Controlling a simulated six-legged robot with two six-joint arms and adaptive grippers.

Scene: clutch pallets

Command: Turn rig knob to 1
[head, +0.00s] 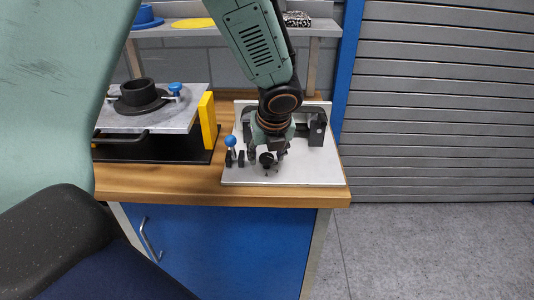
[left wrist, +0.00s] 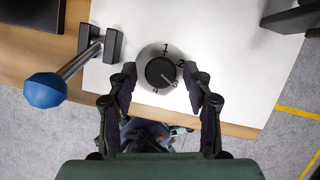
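The rig knob (left wrist: 160,72) is a round black dial on a white plate (left wrist: 226,60). The numbers 1, 2, 3 and 4 are printed around it, with 1 at the top. A pale mark on the knob appears to point to the lower right, near 3. My left gripper (left wrist: 158,78) is open, with one finger on each side of the knob; I cannot tell whether either touches it. In the head view, my left gripper (head: 267,158) reaches down over the white plate (head: 300,172) on the workbench. My right gripper is not in view.
A blue-balled lever (head: 230,142) stands left of the knob; its ball (left wrist: 44,90) is close in the wrist view. A dark bracket (head: 317,128) stands behind to the right. A yellow block (head: 208,120) and a clamped metal plate (head: 180,118) are further left.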

